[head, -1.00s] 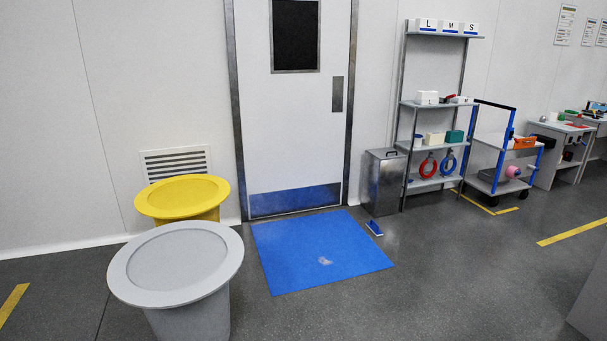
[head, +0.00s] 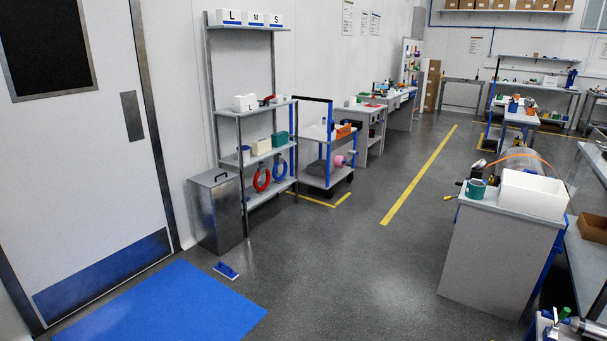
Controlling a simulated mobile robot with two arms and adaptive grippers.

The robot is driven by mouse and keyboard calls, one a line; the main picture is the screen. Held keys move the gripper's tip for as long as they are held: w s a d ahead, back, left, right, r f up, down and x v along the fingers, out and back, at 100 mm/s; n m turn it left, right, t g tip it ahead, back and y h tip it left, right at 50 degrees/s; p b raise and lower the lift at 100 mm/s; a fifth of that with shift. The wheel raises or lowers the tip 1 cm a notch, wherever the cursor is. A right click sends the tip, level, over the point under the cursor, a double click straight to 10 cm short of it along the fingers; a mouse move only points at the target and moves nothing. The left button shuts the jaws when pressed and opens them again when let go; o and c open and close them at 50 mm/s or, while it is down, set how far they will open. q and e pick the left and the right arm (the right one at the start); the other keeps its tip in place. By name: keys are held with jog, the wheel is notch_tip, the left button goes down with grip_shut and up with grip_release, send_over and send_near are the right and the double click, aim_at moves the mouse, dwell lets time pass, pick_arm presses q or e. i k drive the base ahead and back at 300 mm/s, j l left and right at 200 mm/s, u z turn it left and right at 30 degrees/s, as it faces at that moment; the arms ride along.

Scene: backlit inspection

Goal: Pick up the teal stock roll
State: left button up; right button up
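A teal roll (head: 476,188) stands on the left end of the grey cabinet (head: 494,245) at the right of the head view, beside a white bin. It is small and far off, and no gripper is near it. Neither of my grippers shows in the head view.
The white bin (head: 533,194) fills most of the cabinet top. A metal waste bin (head: 217,212), a shelf rack (head: 246,113) and a blue-framed cart (head: 327,165) line the left wall. The dark floor between them and the cabinet is clear. A blue mat (head: 170,305) lies by the door.

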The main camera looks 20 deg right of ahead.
aim_at(475, 188)
jog(key=i+l+z, duration=0.25)
jog(key=z, duration=0.15)
jog(key=i+l+z, duration=0.1)
jog(key=i+z, duration=1.1)
jog(key=k+j, duration=0.05)
jog(key=k, duration=0.05)
